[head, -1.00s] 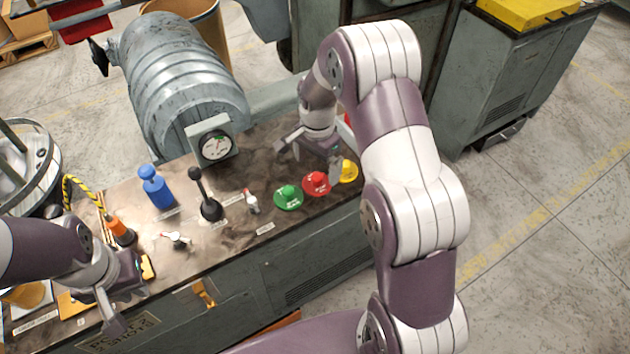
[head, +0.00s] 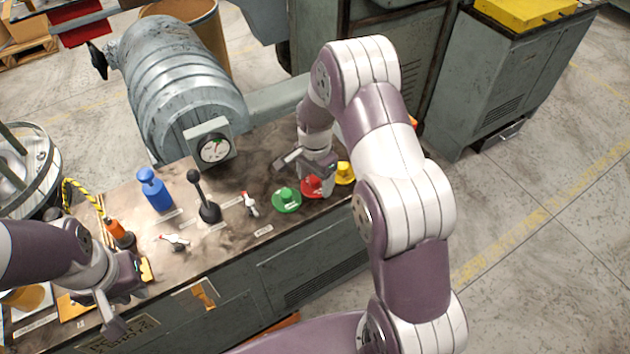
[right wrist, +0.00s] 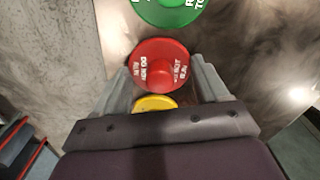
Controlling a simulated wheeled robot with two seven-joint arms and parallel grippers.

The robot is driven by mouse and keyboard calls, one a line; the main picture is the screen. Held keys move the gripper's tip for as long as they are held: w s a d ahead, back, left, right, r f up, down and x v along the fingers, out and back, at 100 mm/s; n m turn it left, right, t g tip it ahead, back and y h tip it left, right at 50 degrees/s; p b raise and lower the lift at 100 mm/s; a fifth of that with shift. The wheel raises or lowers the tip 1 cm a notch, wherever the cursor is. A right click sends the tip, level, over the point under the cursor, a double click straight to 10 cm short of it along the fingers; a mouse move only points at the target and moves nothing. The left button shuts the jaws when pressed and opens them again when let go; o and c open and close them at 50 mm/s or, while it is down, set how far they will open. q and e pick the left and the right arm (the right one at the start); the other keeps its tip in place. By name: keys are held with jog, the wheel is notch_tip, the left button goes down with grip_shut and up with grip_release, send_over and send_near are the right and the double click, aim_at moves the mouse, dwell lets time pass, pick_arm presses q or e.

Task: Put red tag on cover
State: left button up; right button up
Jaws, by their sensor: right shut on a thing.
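The red tag (head: 311,187) is a round red disc with a raised knob and white lettering, between the green tag (head: 287,200) and the yellow tag (head: 344,172) near the bench's right end. My right gripper (head: 306,180) is over it, with fingers closed on its sides; in the right wrist view the red tag (right wrist: 160,66) sits between the fingers. I cannot tell whether it is lifted off the bench. My left gripper (head: 124,306) is open at the bench's left end. The ribbed grey housing (head: 175,85) stands behind the bench; I cannot tell which part is the cover.
A dial gauge (head: 213,149) is in front of the housing. A blue bottle (head: 155,190), a black lever (head: 207,205), small red-and-white switches (head: 249,204) and an orange-handled tool (head: 119,233) stand on the bench. A grey cabinet (head: 500,90) stands at the right.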

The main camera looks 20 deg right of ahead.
notch_tip(320, 180, up, 11)
notch_tip(320, 180, up, 12)
jog(key=p, duration=1.2)
send_over(315, 179)
jog(key=shift+w+d, duration=0.1)
